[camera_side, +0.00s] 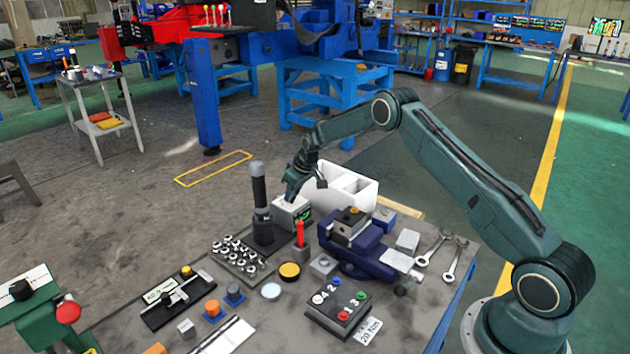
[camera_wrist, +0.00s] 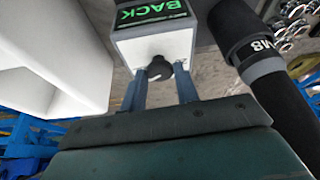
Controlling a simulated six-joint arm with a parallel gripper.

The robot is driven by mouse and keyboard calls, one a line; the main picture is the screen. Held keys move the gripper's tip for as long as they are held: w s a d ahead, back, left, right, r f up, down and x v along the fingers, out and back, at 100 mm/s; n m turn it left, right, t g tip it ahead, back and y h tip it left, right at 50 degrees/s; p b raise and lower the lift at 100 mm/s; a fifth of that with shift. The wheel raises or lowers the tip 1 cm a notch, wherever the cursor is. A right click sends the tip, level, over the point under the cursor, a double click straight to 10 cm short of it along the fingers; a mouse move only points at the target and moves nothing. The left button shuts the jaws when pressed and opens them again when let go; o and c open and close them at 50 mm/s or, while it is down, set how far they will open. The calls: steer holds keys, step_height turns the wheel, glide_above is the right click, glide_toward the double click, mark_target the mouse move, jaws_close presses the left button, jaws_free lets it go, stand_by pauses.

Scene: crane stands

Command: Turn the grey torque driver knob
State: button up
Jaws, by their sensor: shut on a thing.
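A white-grey box (camera_side: 290,214) with a green display stands at the back of the bench. In the wrist view the box (camera_wrist: 150,47) is close, and its display (camera_wrist: 150,12) reads "BACK". A small dark grey knob (camera_wrist: 158,68) sticks out of its face. My gripper (camera_wrist: 160,78) has one blue-grey finger on each side of this knob and is shut on it. The fingertips meet the box face or come very near it. In the side view my gripper (camera_side: 293,190) comes down onto the box from above, and the knob is hidden there.
A black cylinder marked M8 (camera_wrist: 262,68) stands close to the right of my gripper; the side view shows it (camera_side: 260,195) upright. A white open bin (camera_side: 345,186) is behind. A blue vise (camera_side: 365,250), a button box (camera_side: 338,308) and a tray of sockets (camera_side: 240,258) are nearby.

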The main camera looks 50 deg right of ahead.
steer(key=n, duration=0.1)
steer(key=n+y, duration=0.1)
steer(key=n, duration=0.2)
steer(key=shift+d+y, duration=0.25)
steer(key=shift+y, duration=0.05)
steer(key=shift+w+n+g+y, duration=0.1)
steer(key=shift+n+g+y, duration=0.25)
steer(key=shift+n, duration=0.7)
steer(key=shift+n+g+y, duration=0.25)
steer(key=shift+n+g, duration=0.1)
steer(key=shift+n, duration=1)
steer(key=o, duration=1)
steer(key=shift+c, duration=0.2)
steer(key=shift+d, duration=0.1)
steer(key=v, duration=1.3)
steer(key=shift+d+r, duration=0.2)
steer(key=shift+r, duration=0.15)
